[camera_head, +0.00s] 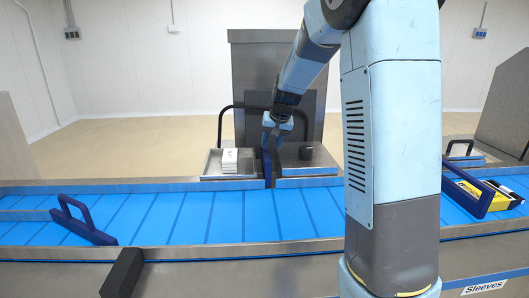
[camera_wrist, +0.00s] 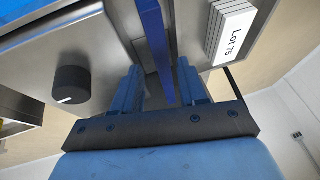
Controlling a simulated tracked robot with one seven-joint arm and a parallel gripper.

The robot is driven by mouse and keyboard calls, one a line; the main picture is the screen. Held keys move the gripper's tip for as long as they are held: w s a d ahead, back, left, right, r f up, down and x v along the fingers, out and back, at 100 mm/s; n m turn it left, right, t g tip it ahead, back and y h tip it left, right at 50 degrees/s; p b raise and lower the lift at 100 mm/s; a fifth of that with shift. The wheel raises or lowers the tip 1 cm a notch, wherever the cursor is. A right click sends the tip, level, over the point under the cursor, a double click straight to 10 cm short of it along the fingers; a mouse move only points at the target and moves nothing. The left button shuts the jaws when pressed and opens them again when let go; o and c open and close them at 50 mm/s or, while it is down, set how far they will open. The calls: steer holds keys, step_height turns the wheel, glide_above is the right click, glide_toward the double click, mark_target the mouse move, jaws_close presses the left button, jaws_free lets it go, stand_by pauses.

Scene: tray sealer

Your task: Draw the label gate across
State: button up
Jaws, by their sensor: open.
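In the wrist view the blue bar (camera_wrist: 154,38) runs between the two fingers of my gripper (camera_wrist: 160,78), which are apart. I cannot tell whether either finger touches it. A stack of white cards marked "Lot 75" (camera_wrist: 229,32) lies beside the bar; it also shows in the head view (camera_head: 229,160).
A black knob (camera_head: 305,152) is right of the bar. Blue-handled gates stand at the belt's left (camera_head: 82,222) and right (camera_head: 470,196); a yellow item (camera_head: 474,190) is by the right one. A black block (camera_head: 122,273) sits on the near rail. The middle belt (camera_head: 200,218) is clear.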

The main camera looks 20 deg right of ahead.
mark_target(267, 154)
steer(key=shift+x, duration=2.45)
jaws_close()
